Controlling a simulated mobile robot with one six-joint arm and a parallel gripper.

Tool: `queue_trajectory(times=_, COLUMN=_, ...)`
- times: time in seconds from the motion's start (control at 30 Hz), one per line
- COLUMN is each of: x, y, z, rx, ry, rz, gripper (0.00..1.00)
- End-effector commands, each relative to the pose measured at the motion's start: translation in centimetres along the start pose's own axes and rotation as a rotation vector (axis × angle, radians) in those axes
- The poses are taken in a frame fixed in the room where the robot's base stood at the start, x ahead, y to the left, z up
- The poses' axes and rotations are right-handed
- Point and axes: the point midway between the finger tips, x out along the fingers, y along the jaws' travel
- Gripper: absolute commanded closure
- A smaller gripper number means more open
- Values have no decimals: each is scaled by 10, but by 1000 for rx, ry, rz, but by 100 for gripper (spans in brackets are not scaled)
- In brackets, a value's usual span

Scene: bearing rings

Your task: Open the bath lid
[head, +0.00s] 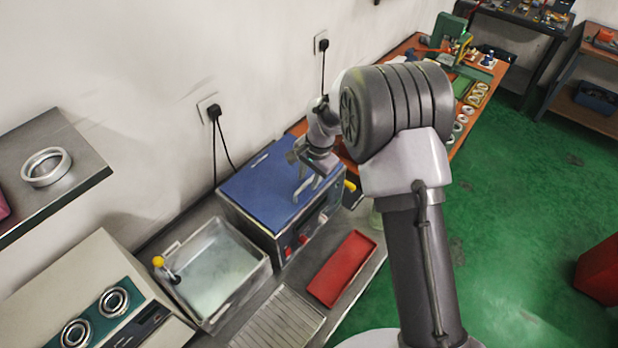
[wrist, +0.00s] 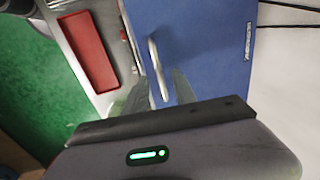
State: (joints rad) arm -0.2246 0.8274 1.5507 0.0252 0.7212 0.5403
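The bath (head: 306,232) is a metal box on the bench, and its blue lid (head: 262,190) lies flat and shut on top. The lid also fills the upper middle of the wrist view (wrist: 205,50). A pale bar handle (wrist: 153,62) runs along the lid's edge. My gripper (head: 299,183) is above the lid near its right side, pointing down. In the wrist view my gripper (wrist: 160,88) has its two fingers apart, with the near end of the handle showing between them. I cannot tell whether either finger touches the handle.
A red tray (head: 342,268) lies in front of the bath. An open metal basin (head: 258,275) with a yellow-knobbed tool (head: 158,262) stands to its left. Black cables (head: 215,150) hang behind the bath.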

Motion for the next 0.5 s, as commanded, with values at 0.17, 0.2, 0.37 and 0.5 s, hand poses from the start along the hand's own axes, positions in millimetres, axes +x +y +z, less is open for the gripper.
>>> queue_trajectory(times=0.17, x=5, y=0, z=0, rx=0, ry=0, rz=0, gripper=67)
queue_trajectory(times=0.2, x=5, y=0, z=0, rx=0, ry=0, rz=-1, gripper=67)
queue_trajectory(times=0.37, x=5, y=0, z=0, rx=0, ry=0, rz=0, gripper=75)
queue_trajectory(times=0.5, x=5, y=0, z=0, rx=0, ry=0, rz=0, gripper=100)
